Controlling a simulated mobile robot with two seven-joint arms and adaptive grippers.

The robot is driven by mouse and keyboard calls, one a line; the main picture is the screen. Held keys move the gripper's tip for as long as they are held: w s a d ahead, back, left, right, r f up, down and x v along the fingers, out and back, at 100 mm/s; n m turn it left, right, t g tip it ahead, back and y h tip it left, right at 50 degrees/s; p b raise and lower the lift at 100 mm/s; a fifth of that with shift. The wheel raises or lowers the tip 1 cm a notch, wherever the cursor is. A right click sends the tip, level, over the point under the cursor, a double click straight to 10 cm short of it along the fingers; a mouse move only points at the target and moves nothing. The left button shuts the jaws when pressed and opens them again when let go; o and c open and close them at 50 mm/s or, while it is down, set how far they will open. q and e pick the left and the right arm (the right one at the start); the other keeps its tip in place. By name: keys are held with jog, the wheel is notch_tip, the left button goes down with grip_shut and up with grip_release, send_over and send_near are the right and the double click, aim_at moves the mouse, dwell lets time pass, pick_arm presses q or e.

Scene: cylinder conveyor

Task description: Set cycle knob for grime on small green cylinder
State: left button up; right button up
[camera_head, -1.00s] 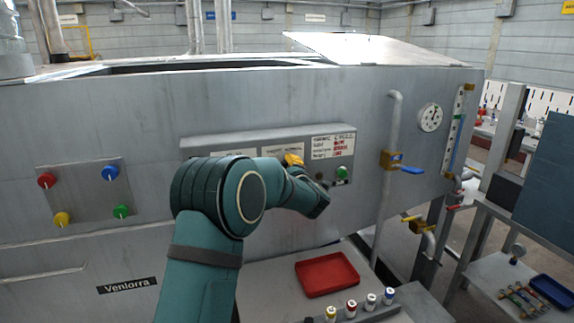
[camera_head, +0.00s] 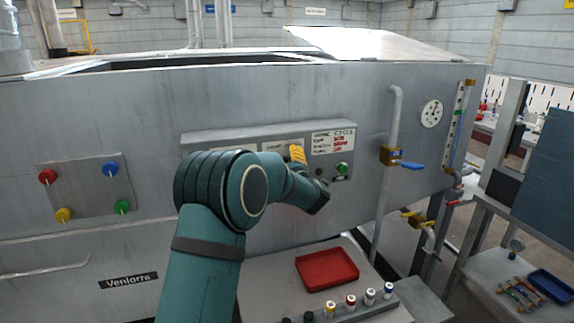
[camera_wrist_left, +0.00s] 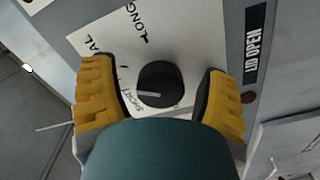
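The cycle knob (camera_wrist_left: 157,84) is black and round with a white pointer line, in the left wrist view. The line runs toward the left, near the word SHORT; LONG is printed farther up, and another label is partly cut off. My left gripper (camera_wrist_left: 156,72) is open, one yellow finger on each side of the knob, with gaps showing on both sides. In the head view its yellow finger (camera_head: 297,153) shows at the control panel (camera_head: 225,138), and my arm hides the knob. A chart card (camera_head: 333,140) has lines too small to read. I cannot pick out a small green cylinder.
A red tray (camera_head: 327,268) and a rack of several small capped cylinders (camera_head: 350,301) stand below the panel. A green button (camera_head: 342,169) sits right of the gripper. A pipe with a blue-handled valve (camera_head: 405,160) stands farther right.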

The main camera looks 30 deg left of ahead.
pick_arm(q)
jog(key=v, duration=1.2)
dwell(0.3)
jog(key=s+d+f+m+h, duration=0.2)
jog(key=d+f+m+h, duration=0.35)
jog(key=f, duration=0.65)
jog(key=s+d+f+m+h, duration=0.1)
jog(key=d+f+m+h, duration=0.45)
jog(key=f, duration=0.65)
jog(key=s+d+f+m+g+h, duration=0.2)
jog(key=s+d+f+m+g, duration=0.1)
jog(key=s, duration=0.5)
jog(key=s+d+f+m+g+h, duration=0.2)
jog(key=s+d+f, duration=0.3)
jog(key=s+f, duration=0.3)
jog(key=s+d+f+m+g+h, duration=0.2)
jog(key=s+d+f+m+g, duration=0.2)
jog(key=s, duration=0.4)
jog(key=shift+s+d+f+g+h+b, duration=0.35)
jog(key=shift+d+f, duration=0.2)
jog(key=shift+f, duration=0.45)
